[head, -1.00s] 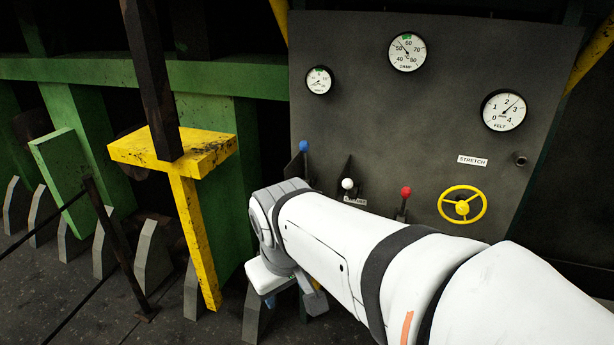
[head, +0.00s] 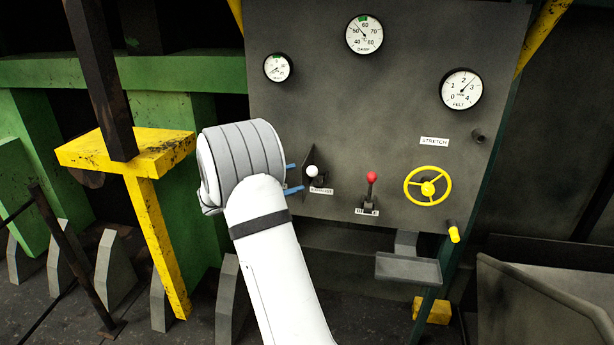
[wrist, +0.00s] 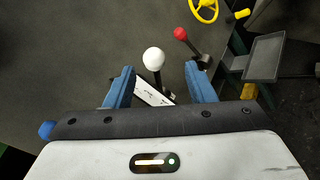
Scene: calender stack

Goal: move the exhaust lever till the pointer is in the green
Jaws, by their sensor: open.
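A white-knobbed lever (head: 312,171) stands on the grey panel above a small label too blurred to read surely. In the wrist view its white knob (wrist: 154,58) is between the blue fingers, near their tips, with a gap on both sides. My gripper (head: 292,178) is open and empty, just left of the knob in the head view. The DAMP dial (head: 364,34) has a green mark at its top; its pointer leans left of the green, near 50. A smaller dial (head: 278,68) is too small to read surely.
A red-knobbed lever (head: 371,178) and a yellow handwheel (head: 428,187) are to the right. The FELT dial (head: 461,89) is at upper right. A grey tray (head: 408,268) juts out below the panel.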

